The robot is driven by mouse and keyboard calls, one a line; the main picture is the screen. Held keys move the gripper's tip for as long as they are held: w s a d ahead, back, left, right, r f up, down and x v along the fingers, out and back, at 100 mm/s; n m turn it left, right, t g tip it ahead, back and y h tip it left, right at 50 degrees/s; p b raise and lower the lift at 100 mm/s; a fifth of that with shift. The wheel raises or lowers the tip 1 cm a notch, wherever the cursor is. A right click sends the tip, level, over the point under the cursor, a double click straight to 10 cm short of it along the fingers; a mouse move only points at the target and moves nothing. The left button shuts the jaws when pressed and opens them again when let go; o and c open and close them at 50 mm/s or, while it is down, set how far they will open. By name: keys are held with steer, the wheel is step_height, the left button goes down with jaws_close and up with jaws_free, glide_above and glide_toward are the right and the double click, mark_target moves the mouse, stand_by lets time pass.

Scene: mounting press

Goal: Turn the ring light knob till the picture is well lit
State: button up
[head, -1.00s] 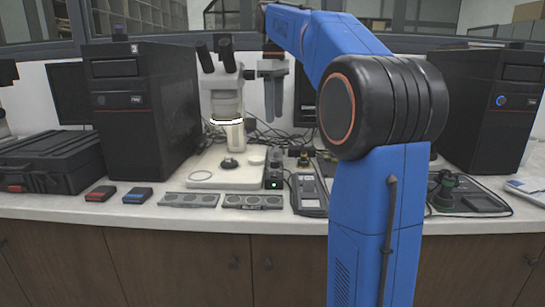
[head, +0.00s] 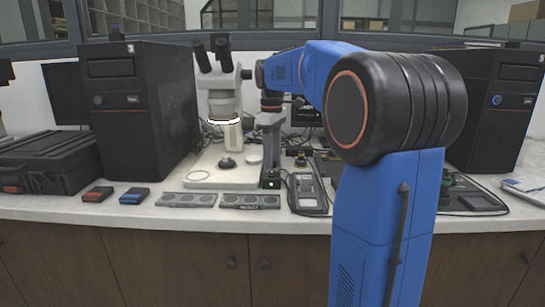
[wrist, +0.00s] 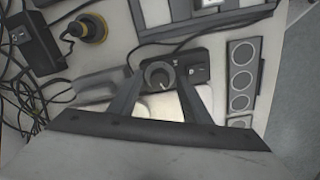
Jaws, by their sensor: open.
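The ring light (head: 222,121) glows white under the microscope (head: 222,82). Its small black control box (head: 271,181) stands at the right edge of the pale microscope base (head: 203,181), with a green light on its front. In the wrist view the round dark knob (wrist: 158,76) with a pale mark sits on the box, beside a switch (wrist: 197,72). My gripper (head: 269,166) points down just above the box. In the wrist view the open fingers (wrist: 157,80) lie on either side of the knob. I cannot tell whether they touch it.
A handheld meter (head: 307,193) lies just right of the box. Two grey strips with round discs (head: 250,201) lie in front. A black and yellow item (wrist: 92,28) and loose cables are nearby. A black computer tower (head: 146,112) stands left.

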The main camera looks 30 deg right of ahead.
steer(key=shift+f, duration=0.15)
steer(key=shift+c, duration=0.4)
steer(key=c, duration=1)
steer(key=shift+o, duration=0.2)
steer(key=shift+m, duration=0.4)
steer(key=m, duration=0.5)
steer(key=shift+m, duration=0.3)
steer(key=m, duration=0.5)
steer(key=shift+w, duration=0.1)
steer(key=shift+m, duration=0.3)
